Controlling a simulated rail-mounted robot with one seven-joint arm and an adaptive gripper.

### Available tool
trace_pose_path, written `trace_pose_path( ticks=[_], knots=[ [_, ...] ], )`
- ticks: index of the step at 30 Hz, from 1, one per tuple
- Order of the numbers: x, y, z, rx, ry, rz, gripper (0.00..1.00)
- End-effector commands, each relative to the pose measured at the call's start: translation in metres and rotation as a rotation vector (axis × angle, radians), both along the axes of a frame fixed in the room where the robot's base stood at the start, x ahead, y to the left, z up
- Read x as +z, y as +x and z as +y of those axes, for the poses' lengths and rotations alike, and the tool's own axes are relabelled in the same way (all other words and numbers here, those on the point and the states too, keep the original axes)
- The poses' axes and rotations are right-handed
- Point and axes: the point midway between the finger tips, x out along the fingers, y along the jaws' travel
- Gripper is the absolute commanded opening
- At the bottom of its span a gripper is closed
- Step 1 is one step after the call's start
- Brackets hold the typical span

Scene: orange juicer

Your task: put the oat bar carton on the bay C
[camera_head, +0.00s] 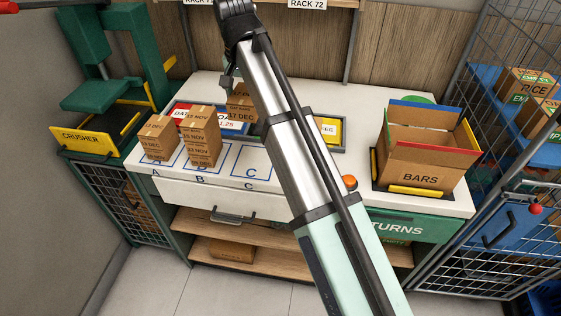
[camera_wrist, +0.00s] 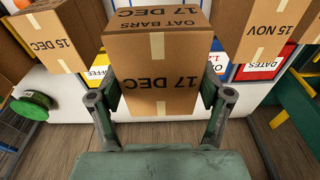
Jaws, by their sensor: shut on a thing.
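The oat bar carton (camera_wrist: 158,75) is brown with pale tape; its labels "OAT BARS" and "17 DEC" appear upside down in the wrist view. My gripper (camera_wrist: 160,103) is shut on it, one finger on each side. In the head view the carton (camera_head: 241,112) hangs below my gripper (camera_head: 230,78), behind bay C, partly hidden by my arm. Bay C (camera_head: 251,160) is a blue outlined square on the white counter, right of bay B, and its visible part is bare.
An open BARS box (camera_head: 420,150) stands at the right. A green crusher (camera_head: 105,90) is at the left.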

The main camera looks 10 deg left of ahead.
Motion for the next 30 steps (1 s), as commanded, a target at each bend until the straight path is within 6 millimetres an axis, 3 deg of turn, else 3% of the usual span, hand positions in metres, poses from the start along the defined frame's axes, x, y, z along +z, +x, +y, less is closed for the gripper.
trace_pose_path(
  ticks=[5, 8, 22, 30],
  knots=[
    [-0.011, 0.000, 0.001, 0.032, 0.004, -0.008, 0.35],
    [-0.029, -0.002, 0.000, 0.035, 0.003, -0.006, 0.35],
    [-0.137, -0.001, 0.000, 0.033, 0.002, -0.006, 0.35],
    [-0.162, 0.000, 0.001, 0.033, 0.004, -0.009, 0.35]
  ],
)
